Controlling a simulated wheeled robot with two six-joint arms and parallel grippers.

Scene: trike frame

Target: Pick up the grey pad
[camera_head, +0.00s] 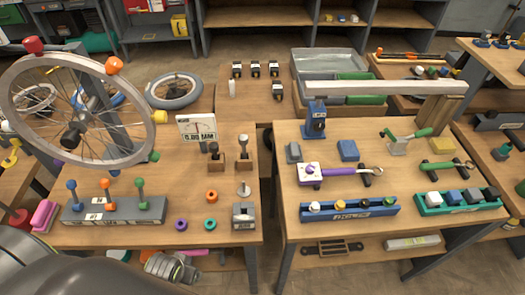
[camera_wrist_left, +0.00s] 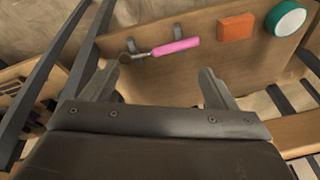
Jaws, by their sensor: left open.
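A small grey block (camera_head: 293,152), which looks like the grey pad, lies on the right-hand table, left of a blue block (camera_head: 348,150). It stands apart from its neighbours with free wood around it. My left gripper (camera_wrist_left: 164,68) is open and empty in the left wrist view, its fingers wide apart. The grey block does not show in that view. In the head view, part of my left arm shows at the lower left, and I cannot make out its fingers there. My right gripper is not in view.
A purple-handled tool (camera_head: 335,170) and a blue tray (camera_head: 348,209) lie in front of the grey block. A long beam (camera_head: 385,88) spans behind it. A spoked wheel (camera_head: 84,112) stands over the left table. The wrist view shows a pink-handled tool (camera_wrist_left: 176,47) and an orange block (camera_wrist_left: 236,27).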

